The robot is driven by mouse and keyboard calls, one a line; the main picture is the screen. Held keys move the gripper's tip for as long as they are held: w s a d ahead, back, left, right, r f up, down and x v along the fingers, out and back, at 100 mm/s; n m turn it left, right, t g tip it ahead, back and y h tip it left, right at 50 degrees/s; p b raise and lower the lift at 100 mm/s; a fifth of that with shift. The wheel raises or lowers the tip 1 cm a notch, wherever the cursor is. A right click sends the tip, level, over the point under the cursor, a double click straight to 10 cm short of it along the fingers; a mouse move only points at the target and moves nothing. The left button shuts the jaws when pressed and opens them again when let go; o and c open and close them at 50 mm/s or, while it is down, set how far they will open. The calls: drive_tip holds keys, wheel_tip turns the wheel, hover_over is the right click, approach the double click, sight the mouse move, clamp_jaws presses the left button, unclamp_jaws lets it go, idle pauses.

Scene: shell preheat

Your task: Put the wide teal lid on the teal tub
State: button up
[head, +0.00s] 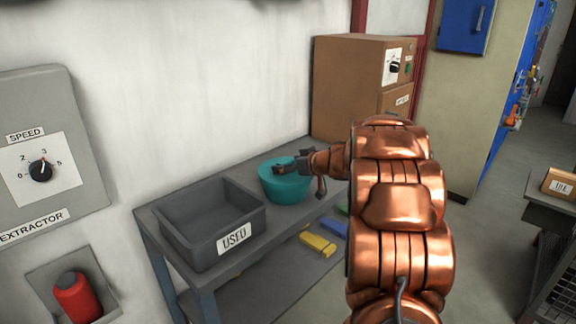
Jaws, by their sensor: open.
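A teal round tub (284,188) stands on the grey bench, to the right of the grey bin. My gripper (301,178) is open at the tub's upper right side, with one finger over the top and the other beside the outer wall. The tub's upper part shows a teal rim and a teal surface, partly hidden by my gripper. I cannot tell from this view whether that surface is the wide teal lid or the tub's inside. No separate lid shows elsewhere.
A grey bin labelled USED (214,262) stands left of the tub on the bench (148,226). A brown cabinet (345,85) rises behind. Yellow (317,243) and blue (334,227) blocks lie lower down. A brown box (560,184) sits on a stand at right.

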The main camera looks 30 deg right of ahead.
drive_tip(key=shift+s+d+r, duration=0.15)
drive_tip(key=shift+s+r, duration=0.2)
drive_tip(key=shift+s, duration=0.1)
drive_tip(key=v, duration=1.1)
drive_tip(key=shift+p, duration=0.3)
drive_tip(key=shift+r, duration=0.1)
wheel_tip(320, 180, up, 5)
drive_tip(key=w+d+m+h, duration=0.1)
drive_tip(key=w+m+h, duration=0.15)
drive_tip(key=h, duration=0.35)
drive_tip(key=s+a+f+g+y, duration=0.1)
drive_tip(key=s+a+f+g, duration=0.4)
drive_tip(key=s+a, duration=0.5)
drive_tip(key=s+a+f+g+y, duration=0.1)
drive_tip(key=s+a+f+g, duration=0.4)
drive_tip(key=s+a, duration=0.6)
drive_tip(key=s+a+f+g+y, duration=0.1)
drive_tip(key=s+a+f+g, duration=0.4)
drive_tip(key=s+a, duration=0.5)
drive_tip(key=s+f, duration=0.1)
drive_tip(key=s, duration=0.7)
drive_tip(key=shift+a+f, duration=0.15)
drive_tip(key=shift+a, duration=0.15)
